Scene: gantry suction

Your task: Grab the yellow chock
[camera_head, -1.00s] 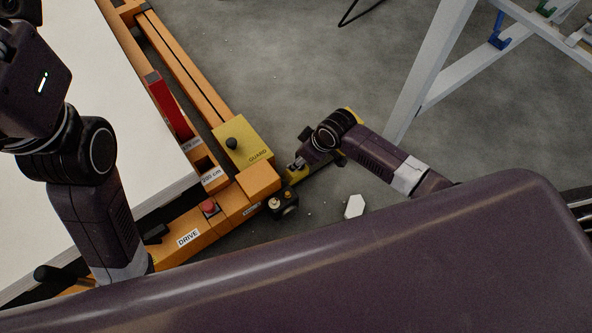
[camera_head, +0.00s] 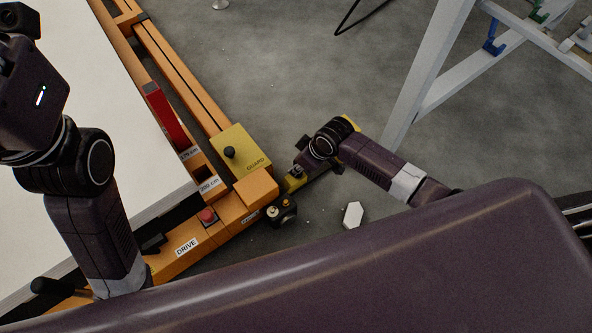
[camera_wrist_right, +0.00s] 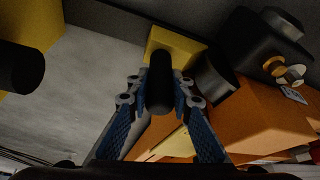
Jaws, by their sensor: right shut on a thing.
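The yellow chock (camera_wrist_right: 178,42) sits on the floor at the end of the orange rail; its yellow block (camera_head: 294,182) shows beside my right gripper in the head view. A black upright handle (camera_wrist_right: 160,82) stands on it. My right gripper (camera_wrist_right: 160,92) has its blue fingers on either side of this handle and is shut on it. A dark bar (camera_wrist_right: 105,25) runs from this block to a second yellow block (camera_wrist_right: 32,32) with a black handle of its own. My left arm is at the left, and its fingers are out of view.
The orange drive unit (camera_head: 225,213) with a red button is close beside the chock. A yellow guard (camera_head: 241,150) with a black knob lies behind. A white hexagonal piece (camera_head: 353,214) lies on the floor. A grey frame (camera_head: 432,70) stands at the right.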

